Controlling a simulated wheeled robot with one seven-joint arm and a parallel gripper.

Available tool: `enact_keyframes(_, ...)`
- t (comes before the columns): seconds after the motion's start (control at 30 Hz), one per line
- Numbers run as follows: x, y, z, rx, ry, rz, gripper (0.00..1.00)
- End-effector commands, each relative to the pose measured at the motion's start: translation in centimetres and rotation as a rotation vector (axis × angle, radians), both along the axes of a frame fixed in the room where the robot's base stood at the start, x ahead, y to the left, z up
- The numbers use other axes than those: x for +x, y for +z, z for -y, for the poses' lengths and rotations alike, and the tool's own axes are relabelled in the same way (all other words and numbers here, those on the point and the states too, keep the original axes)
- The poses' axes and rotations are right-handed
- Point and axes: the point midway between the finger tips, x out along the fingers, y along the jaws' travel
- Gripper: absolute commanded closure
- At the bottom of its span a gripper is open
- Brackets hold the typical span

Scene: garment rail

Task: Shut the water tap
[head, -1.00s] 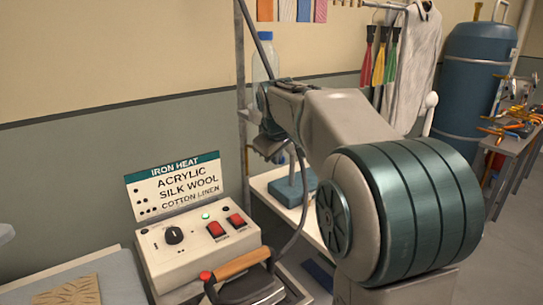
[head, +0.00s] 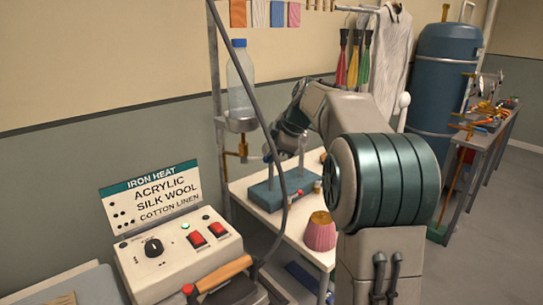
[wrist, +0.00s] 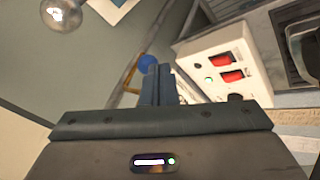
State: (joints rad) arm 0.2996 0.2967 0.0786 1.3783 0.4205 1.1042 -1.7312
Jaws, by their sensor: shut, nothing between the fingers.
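A clear water bottle (head: 240,85) with a blue cap stands upright in a holder on a grey pole. A small brass tap (head: 242,150) hangs below the holder; its handle position is too small to tell. My gripper (head: 270,154) is to the right of the tap, apart from it in the head view. In the wrist view my gripper's fingers (wrist: 158,80) are together and empty. Just beyond them shows a blue round part (wrist: 147,62) beside a brass-coloured bar, perhaps the tap's; the fingers partly hide it.
The iron heat box (head: 180,253) stands at front left and also shows in the wrist view (wrist: 225,65). An iron (head: 225,280) with a dark cable is in front. A white table (head: 240,190) holds a teal block (head: 275,188) and a pink cup-shaped item (head: 320,232).

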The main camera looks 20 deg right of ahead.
Motion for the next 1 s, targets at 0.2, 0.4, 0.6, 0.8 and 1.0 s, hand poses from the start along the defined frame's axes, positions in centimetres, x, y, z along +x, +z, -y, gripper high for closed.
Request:
enact_keyframes(0.2,1.6,0.2,0.9,0.006,0.209,-0.004,1.00)
enact_keyframes(0.4,3.1,0.3,1.4,0.006,0.393,-0.003,1.00)
enact_keyframes(0.6,4.4,0.2,1.6,0.005,0.546,-0.002,1.00)
enact_keyframes(0.8,5.2,0.1,1.6,0.004,0.609,-0.002,1.00)
enact_keyframes(1.0,5.7,-0.1,1.7,0.001,0.604,-0.003,1.00)
